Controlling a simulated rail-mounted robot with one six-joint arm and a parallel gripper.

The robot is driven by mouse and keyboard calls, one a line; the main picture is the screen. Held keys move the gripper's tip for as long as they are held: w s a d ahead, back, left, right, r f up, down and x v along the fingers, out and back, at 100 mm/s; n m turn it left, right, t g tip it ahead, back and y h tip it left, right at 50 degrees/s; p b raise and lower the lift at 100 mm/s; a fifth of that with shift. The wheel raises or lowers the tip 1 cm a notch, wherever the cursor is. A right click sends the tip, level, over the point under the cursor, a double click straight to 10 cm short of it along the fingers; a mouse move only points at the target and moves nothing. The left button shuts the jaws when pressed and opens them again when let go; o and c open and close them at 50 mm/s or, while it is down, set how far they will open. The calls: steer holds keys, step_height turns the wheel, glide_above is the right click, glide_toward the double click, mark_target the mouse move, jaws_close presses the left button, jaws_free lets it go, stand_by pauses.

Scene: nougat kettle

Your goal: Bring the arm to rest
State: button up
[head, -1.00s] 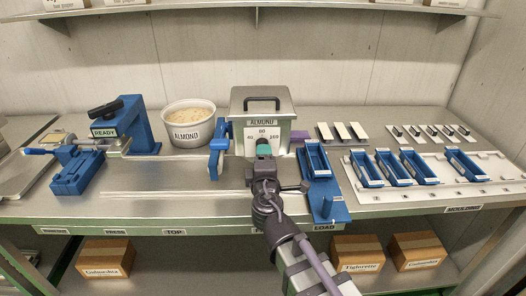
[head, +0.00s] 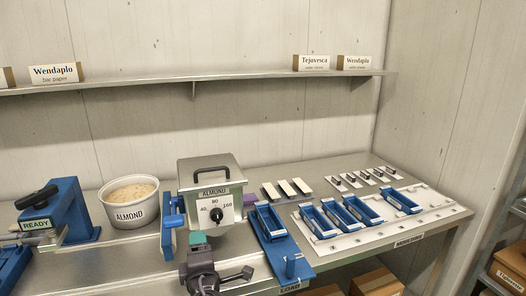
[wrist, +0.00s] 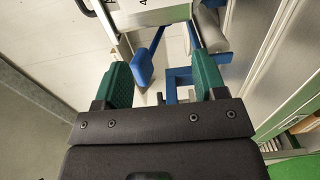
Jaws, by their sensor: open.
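Beyond the fingers, the wrist view shows a blue paddle-shaped part (wrist: 145,66) and a blue bracket (wrist: 180,84). The rest of my arm is mostly cut off by the bottom edge of the head view.
A tub of almonds (head: 130,214) and a blue press (head: 67,212) marked READY stand left of the kettle. The blue LOAD fixture (head: 287,258) is close on the right. Several blue moulds (head: 362,210) sit on a white board. A shelf (head: 120,87) runs along the wall above.

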steer(key=s+d+f+m+g+h, duration=0.1)
steer(key=d+f+m+g+h, duration=0.45)
steer(key=d+f+m, duration=0.35)
steer(key=s+d+f+m+g+h, duration=0.1)
steer(key=d+f+m+g+h, duration=0.4)
steer(key=d, duration=0.6)
steer(key=s+d+f+m+g+y+p, duration=0.1)
steer(key=d+m+g, duration=0.5)
steer(key=d, duration=0.8)
steer(key=s+m+y+p, duration=0.1)
steer(key=s+y, duration=0.1)
steer(key=y, duration=0.1)
steer(key=shift+s+d+m+y, duration=0.15)
steer(key=shift+s+m+y, duration=0.05)
steer(key=shift+m+y, duration=0.2)
steer(key=shift+f+g, duration=0.1)
steer(key=shift+g, duration=0.15)
